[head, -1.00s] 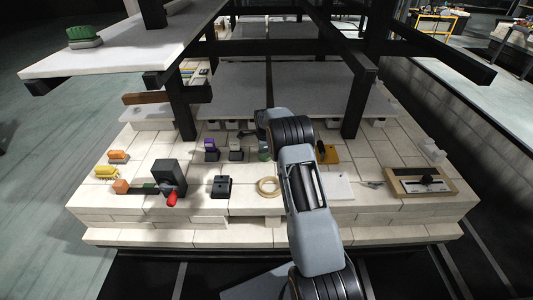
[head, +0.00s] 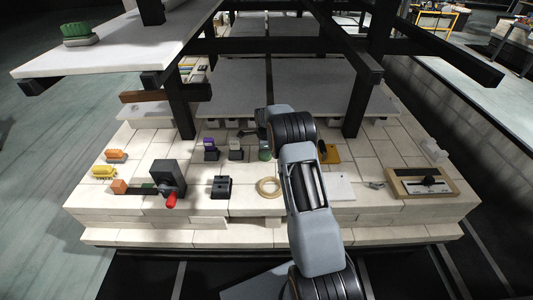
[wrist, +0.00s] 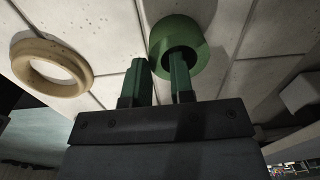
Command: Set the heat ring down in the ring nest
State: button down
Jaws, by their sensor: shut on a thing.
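The heat ring seems to be the thick green ring (wrist: 180,38) in the wrist view, with a dark hole in its middle. My gripper (wrist: 158,60) is shut on its wall, one finger outside and the other at the hole. Its green also shows in the head view (head: 264,155), beside my arm. I cannot tell whether it touches the tiles. The ring nest seems to be the flat tan ring (head: 260,189) on the pale tiles, nearer the front edge. It lies apart to the left in the wrist view (wrist: 55,88), its middle empty.
Left of the tan ring stand a black block (head: 221,187) and a dark device with a red knob (head: 168,181). A wooden-framed fixture (head: 423,187) is at the right. Black posts (head: 357,105) and a grey shelf (head: 310,88) stand behind. Bare tiles separate the two rings.

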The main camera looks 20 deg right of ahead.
jog(key=shift+s+a+f+g, duration=0.15)
jog(key=shift+s+f, duration=0.2)
jog(key=shift+f, duration=0.25)
jog(key=shift+s+a+f+g, duration=0.15)
jog(key=shift+s+f, duration=0.15)
jog(key=shift+f, duration=0.25)
jog(key=shift+w+d+r+p, duration=0.1)
jog(key=shift+w+r+p, duration=0.05)
jog(key=shift+r+p, duration=0.2)
jog(key=shift+w+r+p, duration=0.1)
jog(key=shift+r+p, duration=1.3)
jog(key=shift+r, duration=0.95)
jog(key=shift+d, duration=0.1)
jog(key=c, duration=1.4)
grip_release()
